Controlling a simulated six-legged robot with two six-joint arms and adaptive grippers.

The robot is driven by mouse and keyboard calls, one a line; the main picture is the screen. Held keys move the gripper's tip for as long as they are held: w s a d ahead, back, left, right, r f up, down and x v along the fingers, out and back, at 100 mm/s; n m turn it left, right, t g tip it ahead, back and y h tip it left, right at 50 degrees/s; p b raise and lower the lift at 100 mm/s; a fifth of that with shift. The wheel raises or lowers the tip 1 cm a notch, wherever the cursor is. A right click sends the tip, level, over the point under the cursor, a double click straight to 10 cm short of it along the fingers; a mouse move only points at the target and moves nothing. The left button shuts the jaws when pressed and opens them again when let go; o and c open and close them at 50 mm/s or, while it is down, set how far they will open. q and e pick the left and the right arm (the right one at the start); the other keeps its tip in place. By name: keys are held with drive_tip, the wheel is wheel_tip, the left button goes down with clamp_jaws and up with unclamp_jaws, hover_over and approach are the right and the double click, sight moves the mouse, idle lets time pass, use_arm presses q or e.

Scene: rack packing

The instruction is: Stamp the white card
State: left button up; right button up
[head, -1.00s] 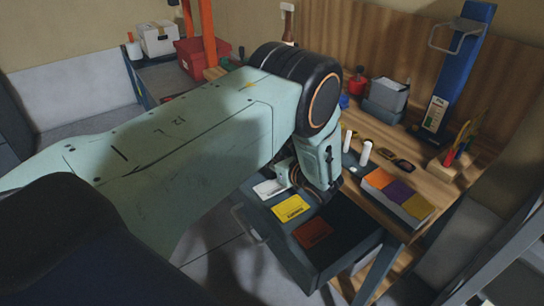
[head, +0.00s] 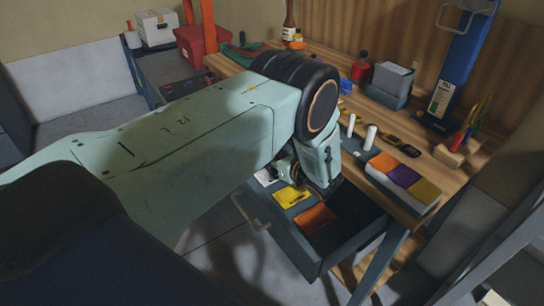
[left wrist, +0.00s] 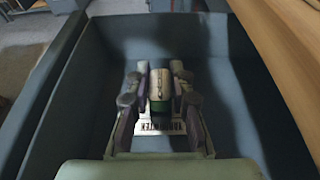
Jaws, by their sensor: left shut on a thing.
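The white card (head: 265,177) lies in the open drawer (head: 345,237), partly hidden behind my arm in the head view. In the left wrist view the white card (left wrist: 155,127) lies flat on the drawer floor, with dark lettering partly visible. My left gripper (left wrist: 160,82) is shut on a stamp (left wrist: 160,88) with a cream handle and a green band, over the card. I cannot tell whether the stamp touches the card. In the head view my left gripper (head: 288,170) is mostly hidden by its wrist. My right gripper is not in view.
A yellow card (head: 291,197) and an orange card (head: 315,218) lie beside the white one. Two white-handled stamps (head: 369,137) stand on the bench near orange, purple and yellow pads (head: 403,176). Drawer walls (left wrist: 65,90) surround the gripper closely.

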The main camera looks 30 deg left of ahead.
use_arm(q)
drive_tip(key=shift+f, duration=0.15)
idle(0.5)
drive_tip(key=shift+f+b, duration=0.3)
drive_tip(key=shift+b, duration=0.1)
drive_tip(key=shift+f, duration=0.15)
idle(0.6)
drive_tip(key=shift+r+p, duration=2.2)
drive_tip(key=shift+r, duration=1.4)
